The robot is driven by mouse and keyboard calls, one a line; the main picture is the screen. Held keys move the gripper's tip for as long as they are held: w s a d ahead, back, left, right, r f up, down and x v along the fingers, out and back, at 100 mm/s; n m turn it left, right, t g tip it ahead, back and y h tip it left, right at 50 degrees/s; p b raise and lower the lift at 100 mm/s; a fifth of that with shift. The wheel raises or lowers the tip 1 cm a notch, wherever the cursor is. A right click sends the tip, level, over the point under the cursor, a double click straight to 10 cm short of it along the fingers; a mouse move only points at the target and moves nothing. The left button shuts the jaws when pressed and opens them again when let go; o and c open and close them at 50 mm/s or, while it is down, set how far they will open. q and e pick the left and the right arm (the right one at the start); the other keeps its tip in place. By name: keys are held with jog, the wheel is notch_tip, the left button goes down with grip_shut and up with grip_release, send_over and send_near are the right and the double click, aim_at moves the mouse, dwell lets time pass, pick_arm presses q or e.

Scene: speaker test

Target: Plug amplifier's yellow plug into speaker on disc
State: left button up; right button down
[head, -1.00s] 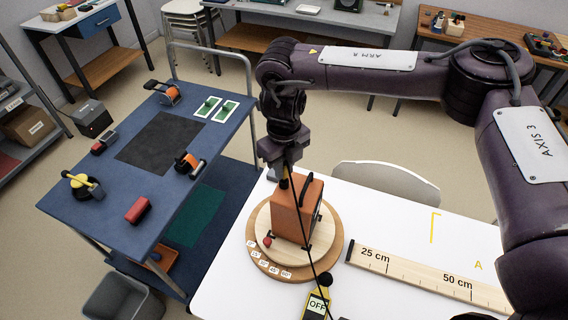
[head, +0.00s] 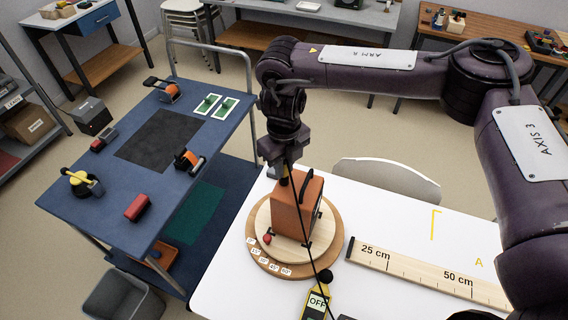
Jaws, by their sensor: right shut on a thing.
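An orange-brown speaker box (head: 297,207) stands on a round wooden disc (head: 262,222) with angle labels along its front rim, on the white table. My right gripper (head: 285,178) points down close behind the speaker's left top edge, shut on what looks like the plug at the end of a black cable (head: 311,256). The plug is mostly hidden by the jaws and the speaker, so its colour and whether it touches the speaker cannot be told. The cable runs down in front of the speaker to the bottom edge. The amplifier is not clearly in view. My left gripper is out of view.
A yellow device marked OFF (head: 317,303) lies in front of the disc. A wooden ruler (head: 420,275) lies to the right. A blue cart (head: 105,207) with several clamps and a red block (head: 137,208) stands left. A chair (head: 388,182) is behind the white table.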

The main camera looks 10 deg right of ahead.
jog(key=shift+f, duration=0.45)
jog(key=c, duration=1.3)
grip_release()
notch_tip(320, 180, up, 7)
jog(key=shift+f+b, duration=0.15)
jog(key=shift+b, duration=0.8)
jog(key=shift+r, duration=0.6)
